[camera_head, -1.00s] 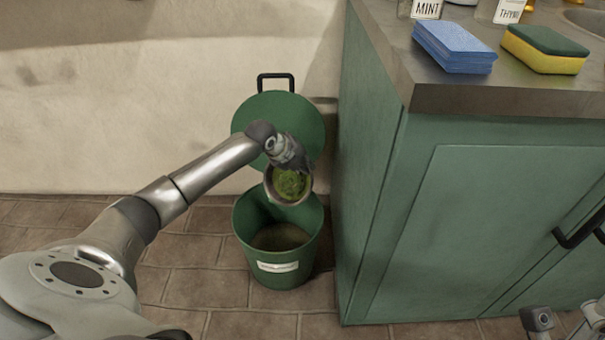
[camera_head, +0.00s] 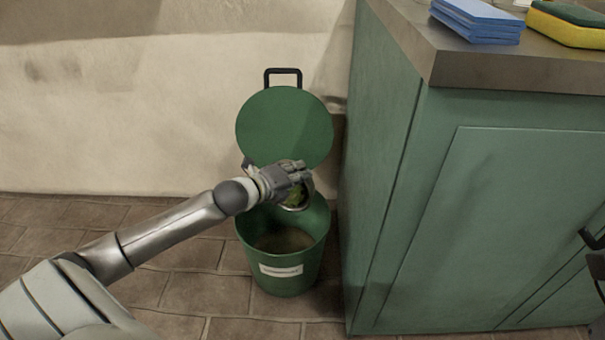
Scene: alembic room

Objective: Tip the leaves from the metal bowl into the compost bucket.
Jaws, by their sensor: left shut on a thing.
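The green compost bucket (camera_head: 287,277) stands on the floor with its round lid (camera_head: 284,128) raised behind it. Brown matter shows at its bottom. My left gripper (camera_head: 296,180) is over the bucket's back rim, shut on the metal bowl (camera_head: 298,207). The bowl is tilted and mostly hidden by the gripper. A little green of the leaves (camera_head: 293,197) shows in it, and I cannot tell how many leaves it holds.
A green cabinet (camera_head: 470,220) stands close to the bucket's right. Blue cloths (camera_head: 476,20) and a yellow-green sponge (camera_head: 566,24) lie on its counter. A pale wall (camera_head: 150,110) is behind, and the tiled floor left of the bucket is clear.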

